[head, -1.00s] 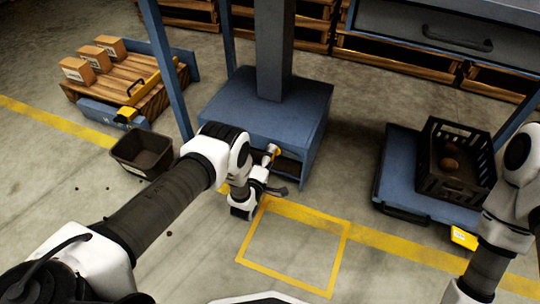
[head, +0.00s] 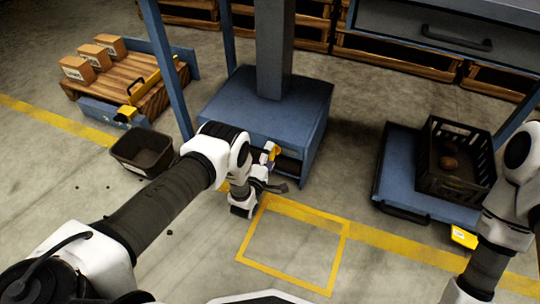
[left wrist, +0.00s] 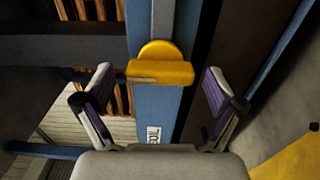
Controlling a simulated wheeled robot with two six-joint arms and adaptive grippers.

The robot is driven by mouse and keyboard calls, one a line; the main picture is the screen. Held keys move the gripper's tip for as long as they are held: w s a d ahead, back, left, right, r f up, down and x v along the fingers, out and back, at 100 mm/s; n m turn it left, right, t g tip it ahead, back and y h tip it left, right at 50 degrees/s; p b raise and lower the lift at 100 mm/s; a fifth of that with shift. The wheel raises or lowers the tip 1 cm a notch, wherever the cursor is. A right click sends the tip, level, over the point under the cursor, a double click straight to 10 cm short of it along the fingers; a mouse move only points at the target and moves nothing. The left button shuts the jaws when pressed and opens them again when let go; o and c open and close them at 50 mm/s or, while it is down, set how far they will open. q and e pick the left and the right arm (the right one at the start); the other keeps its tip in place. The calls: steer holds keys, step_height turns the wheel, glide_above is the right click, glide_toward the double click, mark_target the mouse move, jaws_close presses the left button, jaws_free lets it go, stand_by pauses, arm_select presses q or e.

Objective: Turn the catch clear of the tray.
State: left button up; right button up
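The yellow catch (left wrist: 160,70) has a round hub and a straight bar, and sits on a blue upright face in the left wrist view. There its bar lies crosswise in the picture. My left gripper (left wrist: 159,82) is open, with one finger on each side of the catch and a gap at both sides. In the head view the catch (head: 274,152) shows small at the front of a blue box (head: 240,107), partly hidden by my left gripper (head: 266,160). The tray is not clearly seen; the box's front opening is dark. My right gripper is out of view.
A black crate (head: 430,180) with potatoes stands on a blue platform (head: 392,165) at right. A dark bin (head: 128,165) stands on the floor at left, near a wooden pallet (head: 150,98) with boxes. The yellow-outlined floor square (head: 292,245) is empty.

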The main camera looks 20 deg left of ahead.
arm_select(q)
steer(key=s, duration=1.2)
steer(key=shift+a, duration=0.2)
